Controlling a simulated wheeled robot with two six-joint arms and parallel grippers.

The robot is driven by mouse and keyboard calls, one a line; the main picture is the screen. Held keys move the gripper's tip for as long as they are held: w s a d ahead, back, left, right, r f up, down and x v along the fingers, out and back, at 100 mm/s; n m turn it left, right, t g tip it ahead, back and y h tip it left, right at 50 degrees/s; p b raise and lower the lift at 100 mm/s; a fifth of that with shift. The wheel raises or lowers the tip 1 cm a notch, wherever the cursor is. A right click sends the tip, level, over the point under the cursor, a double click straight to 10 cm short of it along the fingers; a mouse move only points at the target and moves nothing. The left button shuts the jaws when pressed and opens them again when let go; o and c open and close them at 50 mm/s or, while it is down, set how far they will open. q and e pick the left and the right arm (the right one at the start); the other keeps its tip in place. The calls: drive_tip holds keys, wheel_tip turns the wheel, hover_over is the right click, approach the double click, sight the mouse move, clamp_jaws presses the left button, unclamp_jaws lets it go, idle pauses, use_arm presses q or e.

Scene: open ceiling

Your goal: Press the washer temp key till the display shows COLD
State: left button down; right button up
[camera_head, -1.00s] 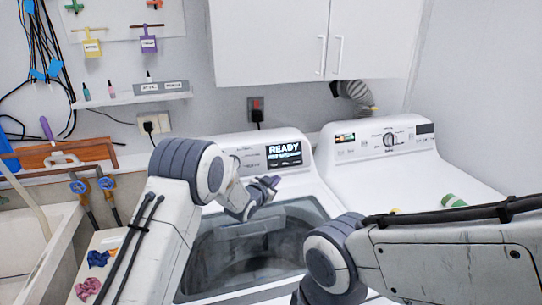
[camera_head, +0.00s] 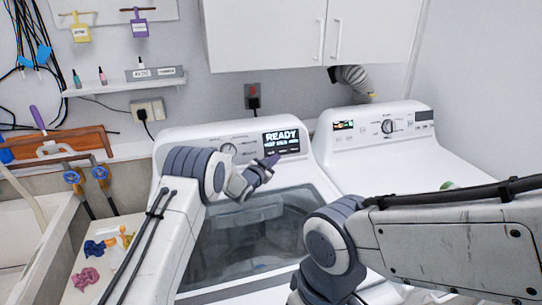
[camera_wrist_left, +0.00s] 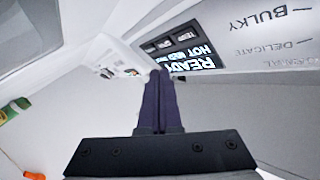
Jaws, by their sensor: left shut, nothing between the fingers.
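The washer (camera_head: 225,275) has a lit display (camera_head: 281,142) on its back panel reading READY, with a smaller line below. In the left wrist view the display (camera_wrist_left: 190,58) is upside down, and its small line begins with HOT. A row of dark keys borders the display there; the temp key (camera_wrist_left: 184,36) is labelled TEMP. My left gripper (camera_head: 273,160) is shut and empty, just below the display in the head view. Its purple fingertips (camera_wrist_left: 160,73) show close to the display; whether they touch anything cannot be told. My right arm reaches in, but its gripper is out of view.
The dryer (camera_head: 440,160) stands right of the washer. White cabinets (camera_head: 300,35) hang above. A shelf (camera_head: 125,85) with small bottles is on the back wall. A sink (camera_head: 30,225) and a counter with coloured cloths (camera_head: 88,277) lie at left.

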sight(275, 152)
use_arm(q)
drive_tip(key=w, duration=0.1)
drive_tip(key=w+f+b, duration=0.1)
drive_tip(key=w+a+b, duration=0.1)
drive_tip(key=shift+f, duration=0.25)
drive_tip(key=shift+w+a, duration=0.15)
drive_tip(key=shift+w, duration=0.35)
idle(1.4)
drive_tip(key=shift+w+a+f+b, duration=0.1)
drive_tip(key=shift+w+f+b, duration=0.15)
drive_tip(key=shift+b, duration=0.35)
drive_tip(key=shift+w+r, duration=0.1)
drive_tip(key=shift+w, duration=0.05)
drive_tip(key=shift+w+a+b, duration=0.1)
drive_tip(key=shift+w+b, duration=0.15)
drive_tip(key=shift+b, duration=0.1)
drive_tip(key=shift+s, duration=0.1)
idle(0.4)
drive_tip(key=shift+s+d+r, duration=0.15)
drive_tip(key=shift+s+d, duration=0.05)
drive_tip(key=shift+s, duration=0.35)
